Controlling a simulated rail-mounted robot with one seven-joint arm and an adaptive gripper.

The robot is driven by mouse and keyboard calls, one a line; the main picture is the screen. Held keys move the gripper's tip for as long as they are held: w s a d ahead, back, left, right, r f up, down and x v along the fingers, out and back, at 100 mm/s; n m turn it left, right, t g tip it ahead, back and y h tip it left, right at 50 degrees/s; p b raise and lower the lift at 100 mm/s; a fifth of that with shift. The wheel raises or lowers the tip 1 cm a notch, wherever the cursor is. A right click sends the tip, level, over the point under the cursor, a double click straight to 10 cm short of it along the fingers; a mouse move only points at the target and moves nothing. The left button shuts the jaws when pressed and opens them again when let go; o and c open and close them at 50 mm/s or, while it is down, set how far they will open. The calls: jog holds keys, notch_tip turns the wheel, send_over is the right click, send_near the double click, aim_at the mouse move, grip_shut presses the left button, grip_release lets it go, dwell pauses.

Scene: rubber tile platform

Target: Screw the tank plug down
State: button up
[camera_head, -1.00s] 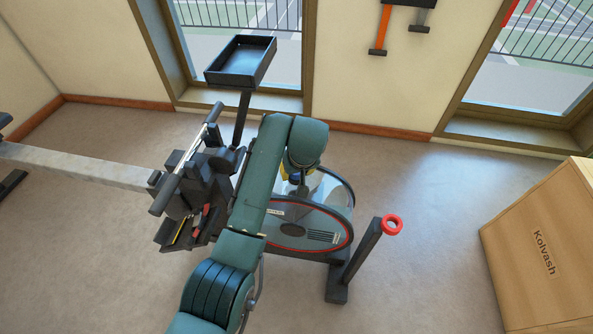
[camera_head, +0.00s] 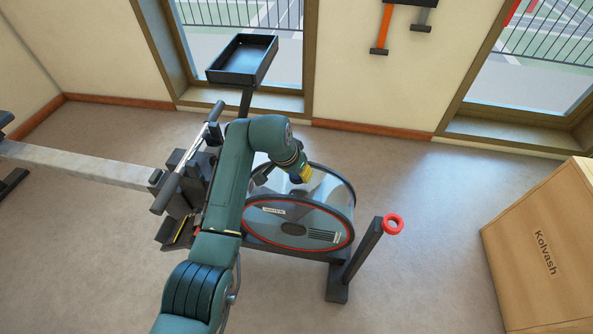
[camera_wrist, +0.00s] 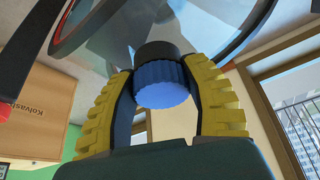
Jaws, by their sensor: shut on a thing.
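The blue ridged plug (camera_wrist: 163,86) sits between the two yellow fingers of my gripper (camera_wrist: 163,78) in the wrist view. My gripper is shut on it from both sides. A black neck (camera_wrist: 157,52) meets the plug's far end; any gap or thread there cannot be made out. The clear round tank (camera_head: 338,190) with a red-rimmed side stands upright below my arm in the head view, and part of it fills the top of the wrist view (camera_wrist: 200,25). In the head view my gripper (camera_head: 306,174) is at the tank's top, and the plug is mostly hidden.
A black tray (camera_head: 242,62) on a post and a handlebar (camera_head: 187,160) stand left of the tank. A dark post with a red ring (camera_head: 393,224) rises at the right. A wooden crate (camera_head: 545,250) is farther right. The floor between is clear.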

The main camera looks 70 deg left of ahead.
jog(key=shift+f, duration=0.1)
jog(key=shift+m, duration=0.5)
jog(key=o, duration=0.7)
jog(key=shift+m+h, duration=0.5)
jog(key=shift+m, duration=0.3)
jog(key=o, duration=0.6)
jog(key=shift+w+a, duration=0.1)
notch_tip(320, 180, up, 6)
jog(key=p, duration=0.6)
jog(key=shift+f, duration=0.3)
